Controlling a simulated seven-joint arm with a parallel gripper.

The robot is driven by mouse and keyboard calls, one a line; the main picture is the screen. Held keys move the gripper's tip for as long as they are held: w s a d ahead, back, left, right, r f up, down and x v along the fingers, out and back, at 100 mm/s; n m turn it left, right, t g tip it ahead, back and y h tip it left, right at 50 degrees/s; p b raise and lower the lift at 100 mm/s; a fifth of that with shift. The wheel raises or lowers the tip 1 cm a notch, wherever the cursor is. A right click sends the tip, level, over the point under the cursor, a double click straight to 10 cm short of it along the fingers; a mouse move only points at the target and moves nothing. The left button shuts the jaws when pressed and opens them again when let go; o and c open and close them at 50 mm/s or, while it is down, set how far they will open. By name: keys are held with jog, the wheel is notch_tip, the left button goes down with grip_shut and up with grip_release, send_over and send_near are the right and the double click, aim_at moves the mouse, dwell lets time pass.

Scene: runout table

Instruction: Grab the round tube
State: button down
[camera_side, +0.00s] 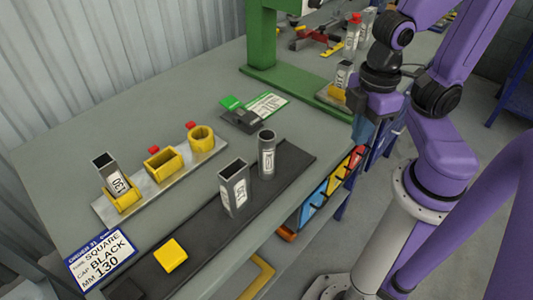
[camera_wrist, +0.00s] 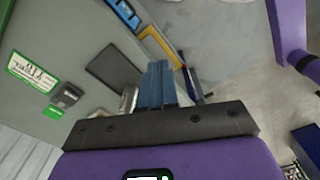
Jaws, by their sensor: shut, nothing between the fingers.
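The round tube (camera_side: 266,155) is a grey cylinder with a white label. It stands upright on the dark mat (camera_side: 205,222) in the side view, near the mat's far right end. My gripper (camera_side: 361,135) is to the right of it, beyond the table's right edge, and well apart from it. In the wrist view the blue fingers (camera_wrist: 160,68) are together with nothing held.
A square tube (camera_side: 234,188) stands close beside the round one. A yellow block (camera_side: 170,255) lies on the mat. Yellow holders (camera_side: 162,162) sit on a plate, one with a tilted square tube (camera_side: 110,175). A green press (camera_side: 262,45) stands behind.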

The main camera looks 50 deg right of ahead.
jog(key=c, duration=1.8)
grip_release()
jog(key=o, duration=1.3)
